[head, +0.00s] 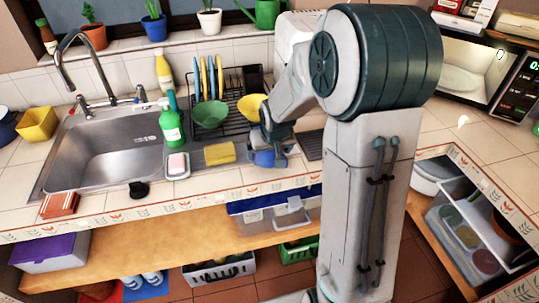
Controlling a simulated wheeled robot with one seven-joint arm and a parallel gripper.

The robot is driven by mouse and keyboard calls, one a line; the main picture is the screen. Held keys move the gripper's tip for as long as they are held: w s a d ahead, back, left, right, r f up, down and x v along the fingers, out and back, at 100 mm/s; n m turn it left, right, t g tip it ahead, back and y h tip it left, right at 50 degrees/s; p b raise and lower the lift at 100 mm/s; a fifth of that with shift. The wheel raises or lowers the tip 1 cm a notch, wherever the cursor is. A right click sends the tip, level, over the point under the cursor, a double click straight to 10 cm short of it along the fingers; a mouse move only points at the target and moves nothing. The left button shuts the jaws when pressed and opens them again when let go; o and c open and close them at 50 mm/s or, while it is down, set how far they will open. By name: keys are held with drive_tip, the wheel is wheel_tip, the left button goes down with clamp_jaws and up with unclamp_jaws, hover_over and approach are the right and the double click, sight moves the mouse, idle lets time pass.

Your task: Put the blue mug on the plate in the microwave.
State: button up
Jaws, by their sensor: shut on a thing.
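My gripper (272,143) is low over the counter, right of the yellow sponge, and is shut on the blue mug (264,159). The mug is partly hidden by the gripper, and I cannot tell whether it touches the counter. The microwave (505,95) stands at the upper right, with its lit interior visible and its control panel on the right.
A yellow sponge (219,153), a green spray bottle (171,125) and a soap dish (177,166) stand left of the mug. Behind is a dish rack (232,118) with plates and bowls. The sink (108,151) is at left. The counter before the microwave looks mostly clear.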

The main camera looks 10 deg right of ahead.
drive_tip(key=shift+f, duration=1.1)
drive_tip(key=shift+f, duration=0.1)
drive_tip(key=o, duration=0.8)
drive_tip(key=shift+f, duration=0.1)
drive_tip(key=shift+o, duration=0.3)
